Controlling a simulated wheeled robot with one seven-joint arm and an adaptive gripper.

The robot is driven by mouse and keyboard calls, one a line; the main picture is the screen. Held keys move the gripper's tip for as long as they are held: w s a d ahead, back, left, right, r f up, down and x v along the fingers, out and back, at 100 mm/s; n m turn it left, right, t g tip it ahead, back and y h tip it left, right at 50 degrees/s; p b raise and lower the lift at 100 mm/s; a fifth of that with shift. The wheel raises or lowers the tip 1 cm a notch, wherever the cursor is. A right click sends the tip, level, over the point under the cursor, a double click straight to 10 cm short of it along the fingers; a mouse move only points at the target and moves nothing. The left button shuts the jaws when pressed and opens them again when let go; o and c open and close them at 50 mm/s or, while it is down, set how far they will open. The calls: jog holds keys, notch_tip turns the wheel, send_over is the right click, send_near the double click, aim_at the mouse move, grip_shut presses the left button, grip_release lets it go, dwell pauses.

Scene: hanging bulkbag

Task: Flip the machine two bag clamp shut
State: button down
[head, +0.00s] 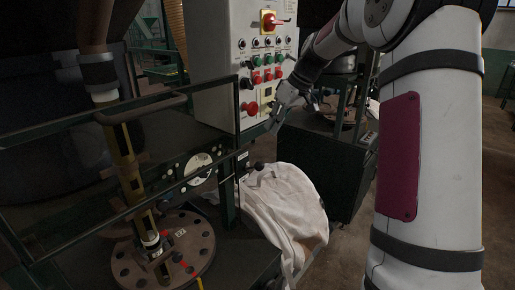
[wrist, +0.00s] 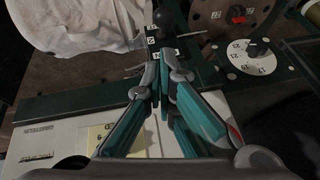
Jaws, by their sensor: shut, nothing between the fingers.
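The bag clamp appears to be the small black ball-knob lever (head: 258,166) at the top edge of the green frame, beside the white bag (head: 287,212). Its knob also shows in the wrist view (wrist: 165,22), just beyond my fingertips, with small number labels near its base. Whether the clamp is open or shut is not clear. My gripper (head: 274,121) is in front of the control panel's lower right corner, above and right of the knob. In the wrist view my gripper (wrist: 163,62) has its teal-padded fingers together at the tips, holding nothing.
The white control panel (head: 238,85) with red and green buttons stands close behind my gripper. Green rails (head: 150,200) cross on the left, near a numbered dial (head: 198,168) and a round bolted flange (head: 190,262). A dark green cabinet (head: 325,172) stands right of the bag.

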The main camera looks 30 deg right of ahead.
jog(key=shift+f, duration=0.1)
jog(key=p, duration=0.1)
send_over(254, 167)
jog(key=d, duration=0.2)
notch_tip(254, 167, down, 9)
jog(key=shift+d, duration=0.1)
jog(key=shift+d, duration=0.1)
